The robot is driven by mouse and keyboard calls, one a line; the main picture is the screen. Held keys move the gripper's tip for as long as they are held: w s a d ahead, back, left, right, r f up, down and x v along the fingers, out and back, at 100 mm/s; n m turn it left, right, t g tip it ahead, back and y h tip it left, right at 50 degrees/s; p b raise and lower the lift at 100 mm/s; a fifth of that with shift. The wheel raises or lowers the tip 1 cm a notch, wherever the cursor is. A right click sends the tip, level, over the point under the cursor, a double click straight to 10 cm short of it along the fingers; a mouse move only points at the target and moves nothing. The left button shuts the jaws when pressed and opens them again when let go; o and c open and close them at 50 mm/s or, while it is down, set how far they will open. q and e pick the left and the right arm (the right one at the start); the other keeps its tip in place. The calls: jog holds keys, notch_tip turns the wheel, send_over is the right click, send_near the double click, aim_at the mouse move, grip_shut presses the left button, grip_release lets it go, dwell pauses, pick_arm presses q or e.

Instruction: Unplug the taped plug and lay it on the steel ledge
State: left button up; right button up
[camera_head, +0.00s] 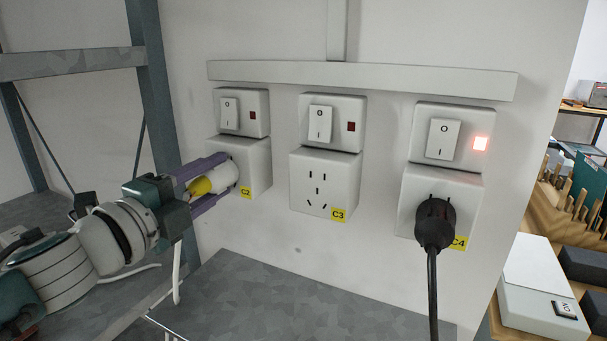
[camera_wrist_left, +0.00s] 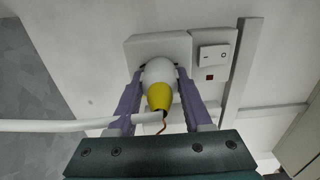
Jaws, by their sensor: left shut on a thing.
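The taped plug (camera_head: 221,180) is white with a yellow band of tape and sits against the left socket, C2 (camera_head: 252,165). It also shows in the left wrist view (camera_wrist_left: 159,82), its front end up against the socket plate, with a white cord running left. Its pins are hidden. My left gripper (camera_head: 218,178) has its purple fingers on both sides of the plug and is shut on it. The steel ledge (camera_head: 290,295) is the mottled grey surface below the sockets. My right gripper is not in view.
The middle socket C3 (camera_head: 323,184) is empty. A black plug (camera_head: 434,222) is in socket C4, under a lit red lamp (camera_head: 480,143); the lamps over C2 and C3 are dark. A steel rack post (camera_head: 155,90) stands at left. The ledge below C3 is clear.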

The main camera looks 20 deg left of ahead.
aim_at(198, 188)
pick_arm(q)
grip_shut()
jog(key=shift+s, duration=0.15)
jog(key=shift+s+a+p, duration=0.15)
jog(key=shift+s+p, duration=0.15)
jog(key=shift+s, duration=1.15)
jog(key=shift+s+a+p, duration=0.1)
jog(key=shift+s+p, duration=0.2)
jog(key=shift+s, duration=1.1)
